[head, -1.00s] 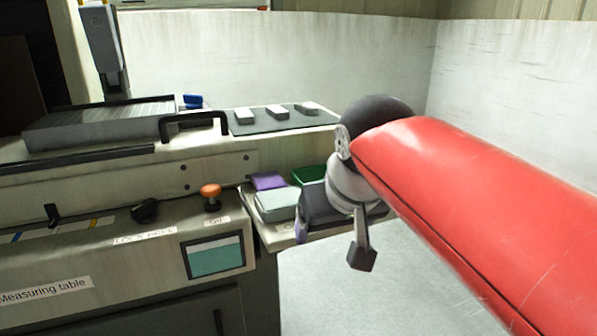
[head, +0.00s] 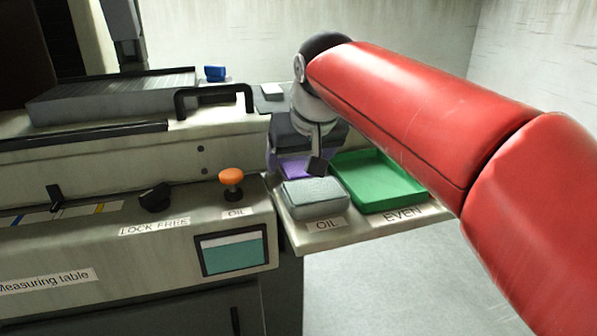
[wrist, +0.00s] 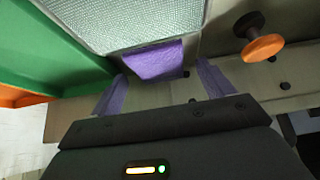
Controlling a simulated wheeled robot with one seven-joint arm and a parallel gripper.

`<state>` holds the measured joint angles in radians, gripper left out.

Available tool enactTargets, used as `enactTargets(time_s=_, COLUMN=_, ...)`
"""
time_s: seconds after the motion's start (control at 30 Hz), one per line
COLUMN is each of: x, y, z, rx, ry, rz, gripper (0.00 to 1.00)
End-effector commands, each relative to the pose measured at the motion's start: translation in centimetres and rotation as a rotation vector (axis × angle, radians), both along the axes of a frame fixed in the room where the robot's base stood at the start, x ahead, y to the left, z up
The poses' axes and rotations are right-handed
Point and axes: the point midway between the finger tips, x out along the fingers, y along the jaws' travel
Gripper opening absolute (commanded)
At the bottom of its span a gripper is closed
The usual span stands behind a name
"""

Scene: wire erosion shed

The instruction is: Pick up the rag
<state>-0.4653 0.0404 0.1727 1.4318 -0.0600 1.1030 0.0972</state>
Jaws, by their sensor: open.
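The rag appears to be a crumpled purple cloth (head: 294,168) on the side shelf, behind a pale grey-green block with a textured top (head: 315,196). In the wrist view, the rag (wrist: 152,61) shows near the middle, beside the large textured block (wrist: 130,22). My gripper (wrist: 160,84) is open, with one purple finger at each side of the picture's middle. The rag lies beyond the gap between them, and nothing is held. In the head view, my wrist and gripper body cover part of the rag, and the fingertips are hard to make out.
A green tray (head: 405,203) stands right of the block on the shelf (head: 345,238), close to my gripper. An orange knob (head: 231,177) rises from the machine's front panel at left. A black handle (head: 213,91) stands on the machine. Floor is clear at lower right.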

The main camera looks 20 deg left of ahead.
Motion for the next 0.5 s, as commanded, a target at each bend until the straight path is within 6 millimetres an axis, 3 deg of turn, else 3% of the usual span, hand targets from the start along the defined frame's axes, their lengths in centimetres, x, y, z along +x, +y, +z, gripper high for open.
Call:
enactTargets(time_s=0.33, x=0.4, y=0.25, z=-0.74, rx=0.001, ry=-0.002, rz=0.001, gripper=0.79)
enactTargets(time_s=0.5, x=0.39, y=0.25, z=-0.73, rx=0.001, ry=-0.002, rz=0.001, gripper=0.56)
